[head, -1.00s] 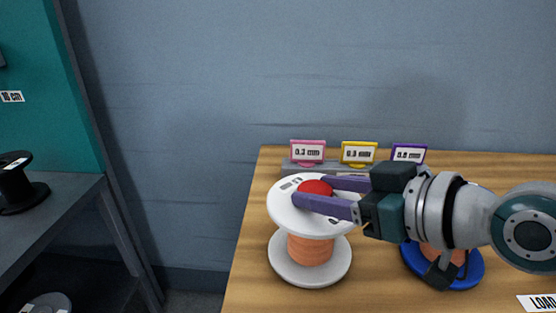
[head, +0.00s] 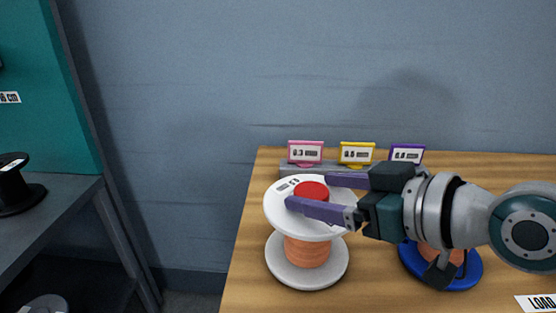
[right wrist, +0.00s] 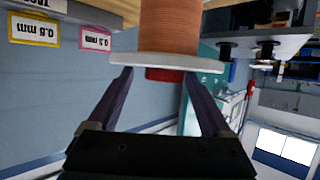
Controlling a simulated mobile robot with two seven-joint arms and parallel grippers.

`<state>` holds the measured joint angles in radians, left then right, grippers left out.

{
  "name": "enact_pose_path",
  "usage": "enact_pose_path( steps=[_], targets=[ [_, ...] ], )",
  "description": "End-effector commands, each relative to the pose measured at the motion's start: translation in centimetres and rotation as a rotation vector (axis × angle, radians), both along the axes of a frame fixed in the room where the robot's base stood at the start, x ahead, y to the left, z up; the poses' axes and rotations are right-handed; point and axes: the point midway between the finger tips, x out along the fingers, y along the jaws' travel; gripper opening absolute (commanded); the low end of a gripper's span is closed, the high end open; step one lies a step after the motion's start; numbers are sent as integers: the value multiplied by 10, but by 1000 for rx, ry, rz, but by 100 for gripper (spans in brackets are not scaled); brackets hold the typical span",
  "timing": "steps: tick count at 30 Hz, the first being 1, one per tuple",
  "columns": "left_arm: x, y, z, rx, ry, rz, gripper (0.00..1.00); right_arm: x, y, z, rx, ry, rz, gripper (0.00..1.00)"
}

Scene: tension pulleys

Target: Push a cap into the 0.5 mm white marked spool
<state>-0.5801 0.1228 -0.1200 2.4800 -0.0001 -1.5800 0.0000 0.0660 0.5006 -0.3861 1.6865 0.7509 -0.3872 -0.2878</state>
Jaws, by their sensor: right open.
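The white spool (head: 306,278) wound with copper-coloured wire stands upright on the wooden table; a small dark marking shows on its top flange. A red cap (head: 312,190) sits at the middle of that flange; how deep it is seated I cannot tell. My right gripper (head: 309,190) is open, its purple fingers on either side of the cap. The near finger hides part of the cap and flange. In the right wrist view the cap (right wrist: 165,74) shows between the spread fingertips, against the flange (right wrist: 160,62). My left gripper is not in view.
A blue spool (head: 462,275) stands to the right, partly behind my right arm. Pink (head: 306,152), yellow (head: 357,153) and purple (head: 406,154) signs stand on a grey holder at the back. A black spool (head: 18,185) is on the dark shelf at left.

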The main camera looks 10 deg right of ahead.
Motion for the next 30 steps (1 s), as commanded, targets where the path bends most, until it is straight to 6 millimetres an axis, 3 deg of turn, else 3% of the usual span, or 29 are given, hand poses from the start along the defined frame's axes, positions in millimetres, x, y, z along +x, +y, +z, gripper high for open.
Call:
enact_pose_path(
  steps=[6,18,30],
  targets=[
    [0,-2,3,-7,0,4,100,-10,-2,-4,-6,20,6,91],
    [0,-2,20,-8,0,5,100,-66,-36,29,-5,8,3,91],
    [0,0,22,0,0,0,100,-79,-46,39,-1,0,0,91]
  ],
)
